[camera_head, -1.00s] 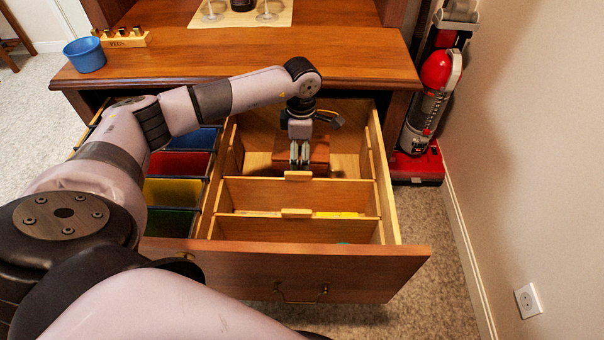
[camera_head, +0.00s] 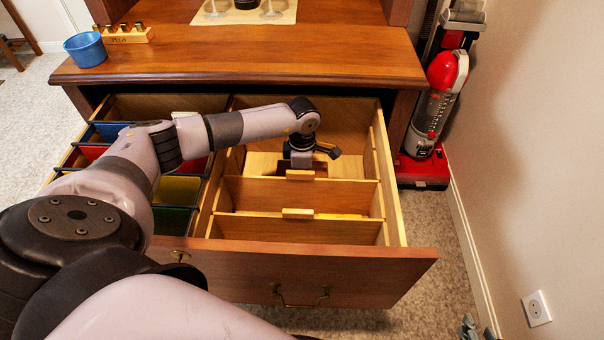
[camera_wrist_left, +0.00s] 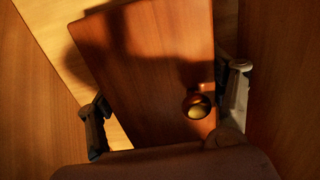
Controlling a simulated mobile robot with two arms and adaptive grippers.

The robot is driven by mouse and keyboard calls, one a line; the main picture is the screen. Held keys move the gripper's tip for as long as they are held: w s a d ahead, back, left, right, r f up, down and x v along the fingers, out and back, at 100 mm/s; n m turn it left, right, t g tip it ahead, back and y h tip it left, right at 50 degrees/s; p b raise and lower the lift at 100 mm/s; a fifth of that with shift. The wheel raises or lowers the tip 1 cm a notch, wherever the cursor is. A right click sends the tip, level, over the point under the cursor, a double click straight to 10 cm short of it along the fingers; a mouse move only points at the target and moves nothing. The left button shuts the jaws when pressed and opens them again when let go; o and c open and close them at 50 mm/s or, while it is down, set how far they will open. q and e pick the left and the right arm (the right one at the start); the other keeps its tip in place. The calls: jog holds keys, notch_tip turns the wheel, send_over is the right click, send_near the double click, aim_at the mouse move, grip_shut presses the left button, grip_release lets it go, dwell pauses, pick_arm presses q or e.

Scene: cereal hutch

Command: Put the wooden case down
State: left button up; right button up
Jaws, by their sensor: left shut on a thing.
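The wooden case (camera_wrist_left: 150,60) is a reddish-brown box with a round brass knob, seen close in the left wrist view. My left gripper (camera_wrist_left: 166,108) is shut on it, with one finger on either side. In the head view, my left arm reaches down into the rear right compartment of the open drawer (camera_head: 330,262). There a divider hides the left fingertips and most of the case; whether the case touches the drawer floor cannot be told. Only a small grey part of my right gripper (camera_head: 468,328) shows at the bottom right edge, so its opening is unclear.
Wooden dividers (camera_head: 300,195) cross the drawer's right half. Coloured bins (camera_head: 176,190) fill its left half, partly behind my arm. A blue cup (camera_head: 86,50) and a small wooden rack (camera_head: 126,36) stand on the hutch top. A red vacuum cleaner (camera_head: 440,90) stands to the right.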

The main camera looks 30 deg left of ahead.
jog(key=shift+w+r, duration=0.15)
jog(key=shift+w, duration=0.05)
pick_arm(q)
jog(key=o, duration=1.7)
jog(key=shift+r, duration=0.1)
pick_arm(e)
jog(key=shift+s, duration=0.1)
pick_arm(q)
notch_tip(320, 180, up, 7)
jog(key=shift+p, duration=1)
notch_tip(320, 180, up, 4)
jog(key=shift+f+p, duration=0.1)
jog(key=shift+p, duration=0.3)
jog(key=shift+r, duration=0.6)
pick_arm(e)
jog(key=s+d+f+g+h, duration=0.1)
jog(key=s+d+f+g, duration=0.1)
jog(key=s, duration=0.7)
jog(key=shift+d+f+g, duration=0.2)
jog(key=shift+d+g, duration=0.25)
jog(key=shift+g, duration=0.95)
